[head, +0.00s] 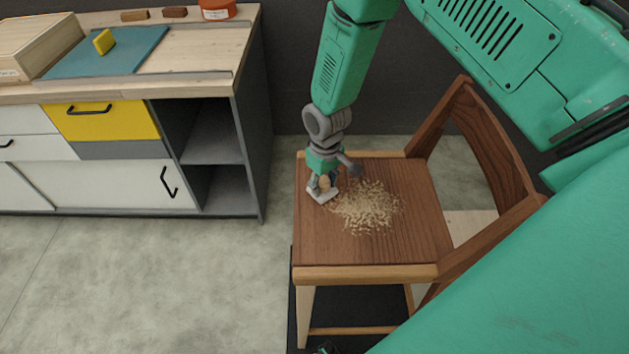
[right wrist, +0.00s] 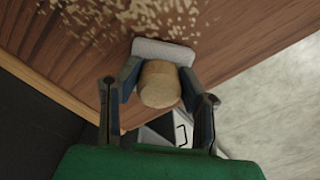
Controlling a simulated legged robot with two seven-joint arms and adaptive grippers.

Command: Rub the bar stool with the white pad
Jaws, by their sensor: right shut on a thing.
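The bar stool (head: 315,235) is a brown wooden seat with a backrest on its right side. A patch of pale shavings (head: 367,206) lies on the middle of the seat. My right gripper (head: 325,182) is at the seat's left part, beside the shavings. It is shut on the rounded tan handle (right wrist: 160,84) of the white pad (head: 322,196). The pad also shows in the right wrist view (right wrist: 163,50), at the seat surface near its edge; whether it touches the wood is hard to tell. My left gripper is not in view.
A workbench (head: 195,84) with drawers and open shelves stands at the left. On it are a teal mat (head: 110,62), a yellow block (head: 104,41), a wooden box (head: 35,45) and an orange tin (head: 217,9). Bare floor lies between bench and stool.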

